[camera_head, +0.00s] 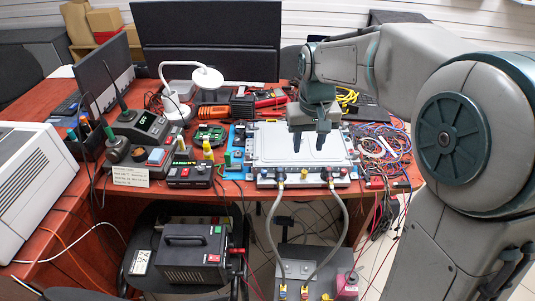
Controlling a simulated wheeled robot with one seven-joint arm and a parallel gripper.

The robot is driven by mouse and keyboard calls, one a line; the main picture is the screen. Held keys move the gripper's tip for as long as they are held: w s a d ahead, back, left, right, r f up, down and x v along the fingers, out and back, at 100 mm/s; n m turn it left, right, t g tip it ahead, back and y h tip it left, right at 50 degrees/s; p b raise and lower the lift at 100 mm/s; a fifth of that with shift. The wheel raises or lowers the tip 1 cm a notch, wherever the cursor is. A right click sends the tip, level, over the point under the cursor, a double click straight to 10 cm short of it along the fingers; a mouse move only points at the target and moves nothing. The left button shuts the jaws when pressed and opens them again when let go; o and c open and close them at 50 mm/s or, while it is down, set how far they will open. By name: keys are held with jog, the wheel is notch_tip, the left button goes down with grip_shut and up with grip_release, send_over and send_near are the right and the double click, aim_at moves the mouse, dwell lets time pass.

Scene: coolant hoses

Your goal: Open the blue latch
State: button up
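My gripper (309,143) points down above the white-topped unit (270,150) on the red-brown table. Its two dark fingers are apart with nothing visible between them. Two grey hoses run from couplings at the unit's front edge, a left coupling (279,180) and a right coupling (326,175), down to a grey box below. The gripper appears behind and above these couplings, apart from them. Small coloured parts show at the left hose's lower end (282,291) and the right hose's lower end (304,291). The blue latch is too small to identify with certainty.
Tangled wires (382,145) lie right of the unit. A black-and-red device (188,174), a white lamp (207,78) and a soldering station (140,126) crowd the left. A black power box (190,252) sits below the table. My arm fills the right side.

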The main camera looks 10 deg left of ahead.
jog(key=n, duration=0.2)
send_over(264, 171)
notch_tip(264, 171, down, 4)
jog(key=shift+g, duration=0.4)
notch_tip(264, 171, down, 14)
jog(key=shift+r, duration=0.1)
grip_shut()
